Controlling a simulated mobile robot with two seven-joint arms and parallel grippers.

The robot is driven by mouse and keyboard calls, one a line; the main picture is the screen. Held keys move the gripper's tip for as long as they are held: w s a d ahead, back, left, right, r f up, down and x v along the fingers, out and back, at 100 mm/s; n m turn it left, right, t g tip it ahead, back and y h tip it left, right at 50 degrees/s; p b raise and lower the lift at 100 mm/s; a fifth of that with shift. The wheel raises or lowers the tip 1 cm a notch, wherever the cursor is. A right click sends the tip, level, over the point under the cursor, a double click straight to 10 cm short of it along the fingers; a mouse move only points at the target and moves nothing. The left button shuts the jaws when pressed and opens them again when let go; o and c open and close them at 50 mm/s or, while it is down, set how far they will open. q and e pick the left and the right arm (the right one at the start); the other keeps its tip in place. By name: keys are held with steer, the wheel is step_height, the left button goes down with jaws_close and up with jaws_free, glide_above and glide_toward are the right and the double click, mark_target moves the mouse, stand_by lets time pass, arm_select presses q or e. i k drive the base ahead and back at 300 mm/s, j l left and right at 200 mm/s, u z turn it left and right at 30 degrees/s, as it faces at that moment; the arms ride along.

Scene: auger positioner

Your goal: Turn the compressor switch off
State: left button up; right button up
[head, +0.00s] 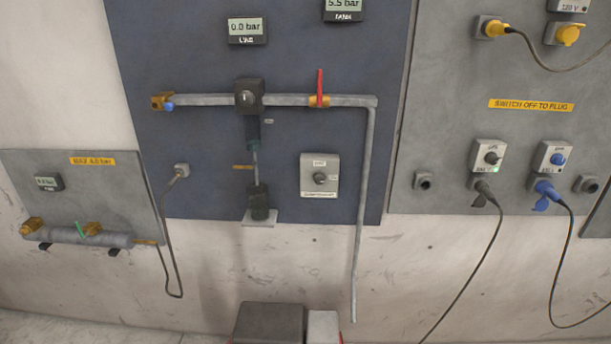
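The compressor switch (320,178) is a light grey box with a dark round knob, mounted on the dark blue panel (210,150) right of its middle. It has a small label above the knob and another below, too small to read surely. I cannot tell which position the knob is in. Neither of my grippers shows in the head view, and nothing touches the switch.
A pipe with a red-handled valve (320,90) runs above the switch and drops along its right side. The line gauge (247,30) reads 0.0 bar. A dark grey box (269,323) stands low in front. Cables hang from sockets at right.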

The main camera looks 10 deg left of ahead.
mark_target(319, 178)
steer(key=i+j, duration=0.15)
steer(key=j, duration=0.2)
steer(key=i+j, duration=0.2)
steer(key=j, duration=0.15)
steer(key=i+j, duration=0.15)
steer(key=j, duration=0.15)
steer(key=z, duration=0.05)
